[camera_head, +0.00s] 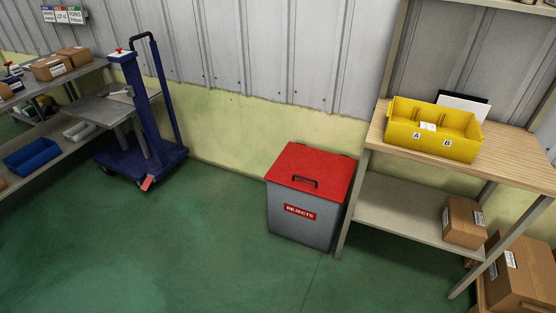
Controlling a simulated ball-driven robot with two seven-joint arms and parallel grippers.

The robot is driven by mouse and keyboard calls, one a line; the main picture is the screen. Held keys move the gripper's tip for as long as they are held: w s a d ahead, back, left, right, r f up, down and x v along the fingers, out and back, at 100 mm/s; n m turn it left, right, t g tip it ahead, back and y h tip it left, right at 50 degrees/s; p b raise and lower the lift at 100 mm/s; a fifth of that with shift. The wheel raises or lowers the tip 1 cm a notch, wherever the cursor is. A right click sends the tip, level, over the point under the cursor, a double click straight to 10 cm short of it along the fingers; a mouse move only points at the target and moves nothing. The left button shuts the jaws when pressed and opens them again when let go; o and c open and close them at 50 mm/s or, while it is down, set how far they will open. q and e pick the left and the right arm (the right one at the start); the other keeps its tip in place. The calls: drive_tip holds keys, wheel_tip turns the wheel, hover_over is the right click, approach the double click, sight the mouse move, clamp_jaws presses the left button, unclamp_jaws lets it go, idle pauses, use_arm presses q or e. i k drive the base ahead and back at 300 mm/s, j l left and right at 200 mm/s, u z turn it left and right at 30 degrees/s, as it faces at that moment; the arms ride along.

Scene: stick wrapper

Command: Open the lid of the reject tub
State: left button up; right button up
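The reject tub (285,223) is a grey box with a red "REJECTS" label on its front. It stands on the green floor near the wall, just left of the wooden bench. Its red lid (319,164) lies shut on top. A black handle (304,181) is fixed near the lid's front edge. Neither of my grippers shows in the head view.
A wooden bench (508,160) with a yellow two-part bin (432,146) stands close to the tub's right. A blue lift trolley (146,110) stands at the left, near shelves with cartons. The floor (190,245) in front of the tub is clear.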

sight(300, 166)
drive_tip(key=i+j+z, duration=0.1)
drive_tip(key=i, duration=0.45)
drive_tip(key=i+j+z, duration=0.15)
drive_tip(key=i, duration=0.4)
